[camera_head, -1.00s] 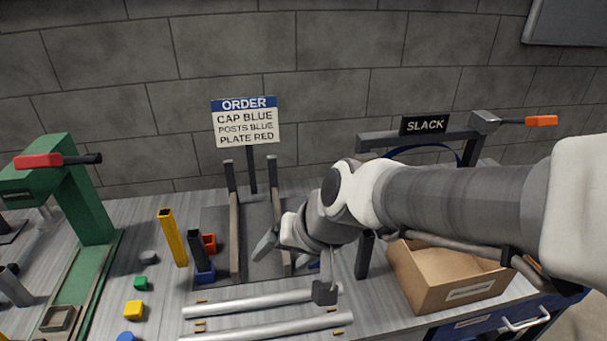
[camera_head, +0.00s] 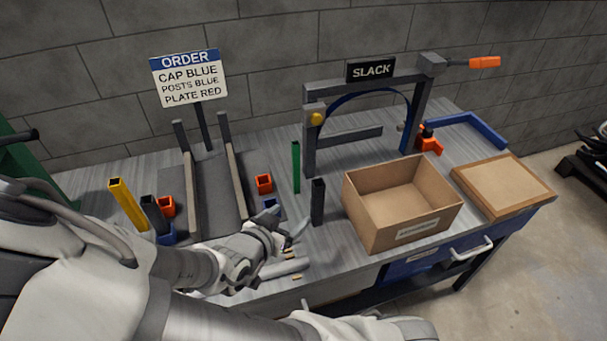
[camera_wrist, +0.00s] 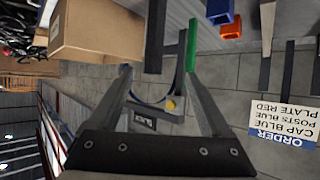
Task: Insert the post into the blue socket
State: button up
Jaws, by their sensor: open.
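A dark post (camera_head: 317,203) stands upright on the bench, left of the cardboard box. The right-hand blue socket (camera_head: 269,204) is empty as far as I can see, partly behind my gripper (camera_head: 287,221). My gripper is open and low over the bench, just left of the dark post and apart from it. In the wrist view, which is upside down, the dark post (camera_wrist: 156,35) appears between and beyond the open fingers (camera_wrist: 158,72), and the blue socket (camera_wrist: 220,11) is at the top.
A green post (camera_head: 296,167) stands behind the dark post. An orange socket (camera_head: 264,183) is beside the right-hand blue socket. The cardboard box (camera_head: 400,225) and SLACK frame (camera_head: 310,155) bound the right and back. A yellow post (camera_head: 125,203) stands at left.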

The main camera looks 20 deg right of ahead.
aim_at(315, 188)
jog(key=shift+t+h, duration=0.5)
jog(key=shift+h, duration=0.2)
jog(key=b+x, duration=0.1)
jog(key=x, duration=0.2)
jog(key=d+r+b+x, duration=0.1)
jog(key=x, duration=0.3)
jog(key=r+b+x, duration=0.1)
jog(key=x, duration=0.3)
jog(key=shift+w+d+r, duration=0.1)
jog(key=shift+w+d, duration=0.05)
jog(key=shift+d, duration=0.15)
jog(key=x, duration=0.5)
jog(key=shift+w+d+b, duration=0.25)
jog(key=shift+d+b, duration=0.05)
jog(key=shift+b, duration=0.1)
grip_shut()
